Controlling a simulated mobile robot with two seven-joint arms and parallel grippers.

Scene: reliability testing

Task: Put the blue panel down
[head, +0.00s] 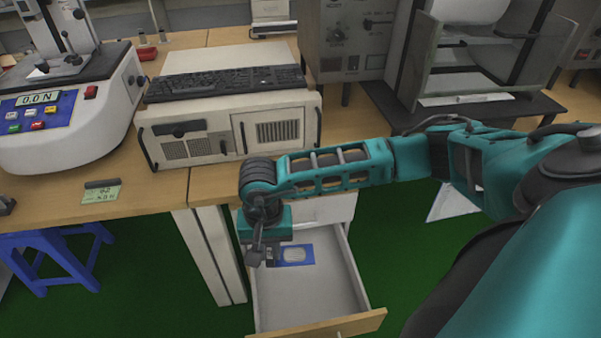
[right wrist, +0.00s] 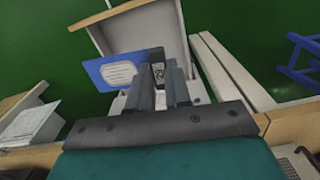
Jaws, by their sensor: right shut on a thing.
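The blue panel (head: 297,261) has a pale, rounded label and shows over the open drawer (head: 303,305) in the head view. My right gripper (head: 264,255) points down over the back left part of that drawer and is shut on the panel's edge. In the right wrist view the panel (right wrist: 92,69) sticks out to the left of my right gripper (right wrist: 165,80), overlapping the drawer's (right wrist: 168,30) side. The gripper hides part of the panel. I cannot tell how high it is above the drawer floor. My left gripper is not in view.
The rest of the visible drawer floor is bare. The wooden table (head: 165,190) above it carries a beige computer case (head: 228,132) with a black keyboard (head: 226,83), and a force tester (head: 72,112) at left. A blue stool (head: 52,250) stands left on the green floor.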

